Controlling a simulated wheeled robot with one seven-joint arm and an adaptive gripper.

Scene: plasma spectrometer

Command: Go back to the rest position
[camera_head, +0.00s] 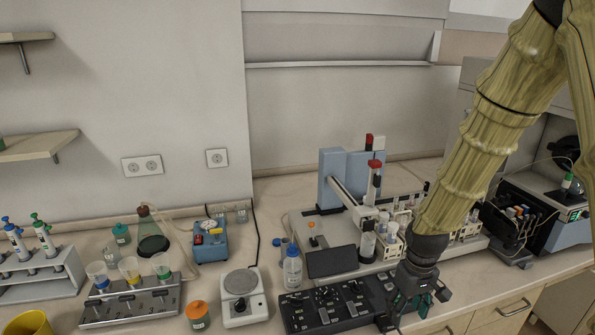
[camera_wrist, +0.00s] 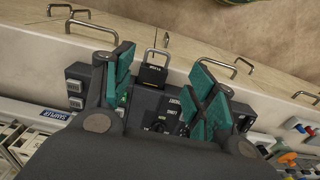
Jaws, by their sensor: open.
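My gripper (camera_head: 412,303) hangs at the end of my arm at the lower right of the head view, with dark green fingers pointing down. In the wrist view my gripper (camera_wrist: 160,95) is open, its two green fingers apart with nothing held between them. Below it is a black control panel (camera_head: 335,304) with switches and knobs. I cannot tell whether the fingers touch the panel.
An autosampler (camera_head: 345,195) with several vials stands behind the panel. A wash bottle (camera_head: 292,268), a white stirrer (camera_head: 243,297) and an orange-capped jar (camera_head: 198,316) stand to the left. The spectrometer (camera_head: 545,215) is at the right. Drawer handles (camera_head: 515,308) line the bench front.

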